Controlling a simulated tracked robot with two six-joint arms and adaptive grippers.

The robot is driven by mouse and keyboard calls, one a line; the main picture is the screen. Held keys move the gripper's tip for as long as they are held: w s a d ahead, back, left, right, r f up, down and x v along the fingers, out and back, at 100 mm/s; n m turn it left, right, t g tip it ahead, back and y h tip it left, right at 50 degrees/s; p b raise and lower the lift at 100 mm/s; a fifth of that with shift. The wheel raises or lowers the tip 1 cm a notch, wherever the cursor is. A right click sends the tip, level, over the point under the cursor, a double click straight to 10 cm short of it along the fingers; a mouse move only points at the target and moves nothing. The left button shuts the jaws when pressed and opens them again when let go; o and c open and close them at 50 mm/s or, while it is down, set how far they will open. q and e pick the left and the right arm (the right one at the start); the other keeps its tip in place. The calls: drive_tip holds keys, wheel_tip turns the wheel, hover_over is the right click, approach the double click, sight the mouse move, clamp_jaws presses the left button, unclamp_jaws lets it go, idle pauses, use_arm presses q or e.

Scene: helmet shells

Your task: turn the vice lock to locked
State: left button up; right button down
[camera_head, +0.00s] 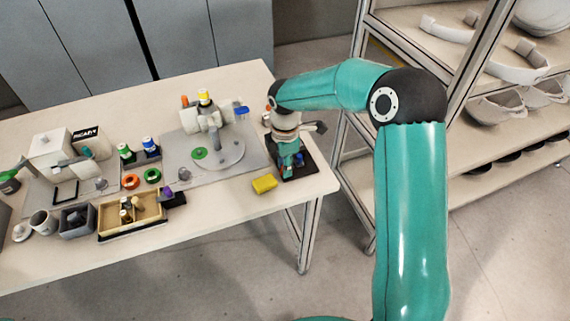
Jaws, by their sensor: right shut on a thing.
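My right gripper (289,158) reaches down from the teal arm at the right end of the table. It is shut on the vice lock, low over the black base (301,172) of the vice. The gripper and wrist cover most of the vice and the lock, so the lock's angle cannot be read. A small blue part (299,159) shows just right of the fingers. My left gripper is not in view.
A yellow block (264,184) lies left of the vice near the front edge. A grey plate (181,153) with a round fixture stands further left. A wooden tray (150,222) and a grey bin (77,231) are at the front left. Shelves (475,140) stand to the right.

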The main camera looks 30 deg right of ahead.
drive_tip(key=shift+m, duration=0.4)
drive_tip(key=m+b, duration=0.1)
drive_tip(key=m, duration=0.2)
drive_tip(key=shift+m, duration=0.3)
drive_tip(key=m+b, duration=0.1)
drive_tip(key=m, duration=0.3)
drive_tip(key=shift+w, duration=0.1)
drive_tip(key=m+b, duration=0.1)
drive_tip(key=m, duration=0.4)
drive_tip(key=shift+d, duration=0.1)
drive_tip(key=shift+r+m+b, duration=0.1)
drive_tip(key=shift+m+b, duration=0.35)
drive_tip(key=shift+m, duration=1.85)
drive_tip(key=c, duration=1)
unclamp_jaws()
drive_tip(key=shift+o, duration=0.2)
